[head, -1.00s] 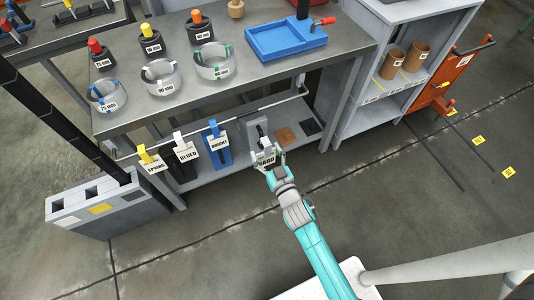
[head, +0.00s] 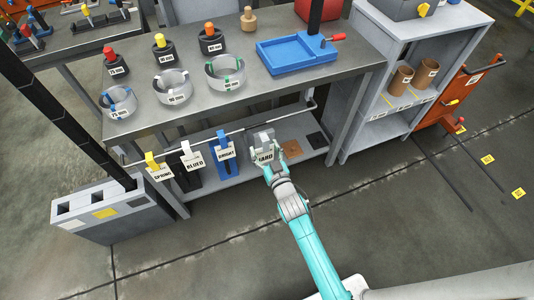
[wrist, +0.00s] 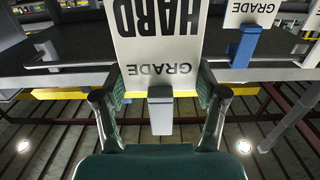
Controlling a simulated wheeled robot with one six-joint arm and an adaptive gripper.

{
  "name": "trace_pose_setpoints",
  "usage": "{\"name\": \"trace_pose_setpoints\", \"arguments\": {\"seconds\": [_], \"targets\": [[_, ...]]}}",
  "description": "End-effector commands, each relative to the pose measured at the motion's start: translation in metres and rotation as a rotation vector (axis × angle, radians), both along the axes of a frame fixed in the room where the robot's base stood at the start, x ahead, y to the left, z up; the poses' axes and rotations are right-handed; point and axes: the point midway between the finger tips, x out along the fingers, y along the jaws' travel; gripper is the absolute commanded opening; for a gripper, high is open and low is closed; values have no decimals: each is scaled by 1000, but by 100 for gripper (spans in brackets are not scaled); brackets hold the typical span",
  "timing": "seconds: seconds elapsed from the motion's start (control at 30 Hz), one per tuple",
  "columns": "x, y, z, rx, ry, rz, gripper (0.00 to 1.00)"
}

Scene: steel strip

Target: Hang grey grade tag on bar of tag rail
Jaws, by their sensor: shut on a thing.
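The grey grade tag (head: 265,156) is a white plate lettered HARD with a grey clip. My gripper (head: 270,151) is shut on it, just in front of the tag rail's bar (head: 232,131). In the wrist view the plate (wrist: 158,40) stands upside down between the fingers (wrist: 160,98), with its grey clip (wrist: 160,112) below the lettering. The bar (wrist: 270,74) shows on both sides behind the plate, which hides its middle. I cannot tell whether the tag touches the bar.
Yellow SPRING (head: 161,174), white BLUED (head: 195,160) and blue BRIGHT (head: 227,152) tags hang on the bar to the left. The bench top (head: 135,122) is above and behind the bar. A lower shelf (head: 240,177) lies beneath. Open floor is in front.

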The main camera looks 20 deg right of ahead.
Motion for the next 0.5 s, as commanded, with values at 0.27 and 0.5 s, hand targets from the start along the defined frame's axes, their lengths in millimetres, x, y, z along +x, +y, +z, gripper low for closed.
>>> {"name": "trace_pose_setpoints", "arguments": {"seconds": [0.27, 0.5], "targets": [[20, 0, 1, 0, -1, 0, 32], [36, 0, 1, 1, -1, 0, 32]]}}
